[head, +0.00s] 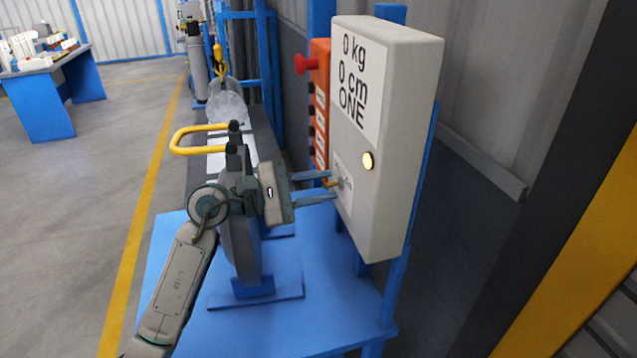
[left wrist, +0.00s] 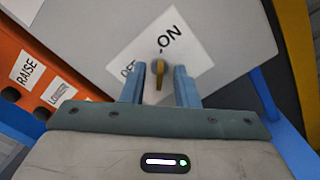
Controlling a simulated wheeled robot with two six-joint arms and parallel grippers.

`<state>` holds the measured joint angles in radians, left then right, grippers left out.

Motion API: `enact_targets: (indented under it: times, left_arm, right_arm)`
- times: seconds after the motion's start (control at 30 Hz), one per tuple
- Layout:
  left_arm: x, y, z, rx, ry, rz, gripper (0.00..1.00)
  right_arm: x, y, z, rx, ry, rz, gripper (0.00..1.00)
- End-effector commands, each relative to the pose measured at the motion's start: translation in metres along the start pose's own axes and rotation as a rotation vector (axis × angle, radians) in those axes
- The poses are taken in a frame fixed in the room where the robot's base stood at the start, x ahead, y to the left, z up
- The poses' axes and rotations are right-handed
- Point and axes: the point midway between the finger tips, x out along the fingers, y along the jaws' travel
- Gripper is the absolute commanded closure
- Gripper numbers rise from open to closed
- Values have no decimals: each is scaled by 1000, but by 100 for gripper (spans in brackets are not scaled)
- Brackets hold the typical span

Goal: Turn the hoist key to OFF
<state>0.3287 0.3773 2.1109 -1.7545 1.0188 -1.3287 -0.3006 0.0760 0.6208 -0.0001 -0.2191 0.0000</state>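The hoist key (left wrist: 161,70) is a small brass-yellow key in the front of a light grey control box (head: 385,120). It sits on a white label (left wrist: 196,62) reading ON at upper right, with OFF at left partly hidden by a finger. My left gripper (left wrist: 160,84) is open, one finger on each side of the key, with gaps visible between. In the head view the left gripper (head: 332,185) reaches the box face, and the key (head: 329,184) shows as a small yellow bit between its fingertips. My right gripper is not in view.
An orange button panel (head: 318,105) with a red knob (head: 304,64) stands left of the box. Open floor lies left.

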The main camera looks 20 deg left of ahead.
Motion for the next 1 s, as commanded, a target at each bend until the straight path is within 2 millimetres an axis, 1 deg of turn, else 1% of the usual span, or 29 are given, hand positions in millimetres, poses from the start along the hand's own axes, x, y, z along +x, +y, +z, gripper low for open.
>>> enact_targets:
  times: [0.2, 0.23, 0.3, 0.37, 0.77, 1.0]
  left_arm:
    - [0, 0, 0, 0, 0, 0, 73]
    - [0, 0, 0, 0, 0, 0, 75]
    - [0, 0, 0, 0, 0, 0, 88]
    - [0, 0, 0, 0, -1, 0, 100]
    - [0, 0, 0, -33, -1, 0, 100]
    - [0, 1, 0, -162, -1, 0, 100]
  right_arm:
    - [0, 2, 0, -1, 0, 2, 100]
    - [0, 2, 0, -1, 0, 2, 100]
    - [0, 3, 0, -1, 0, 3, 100]
    - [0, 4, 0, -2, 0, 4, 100]
    - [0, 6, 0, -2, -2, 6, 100]
    - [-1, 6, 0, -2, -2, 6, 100]
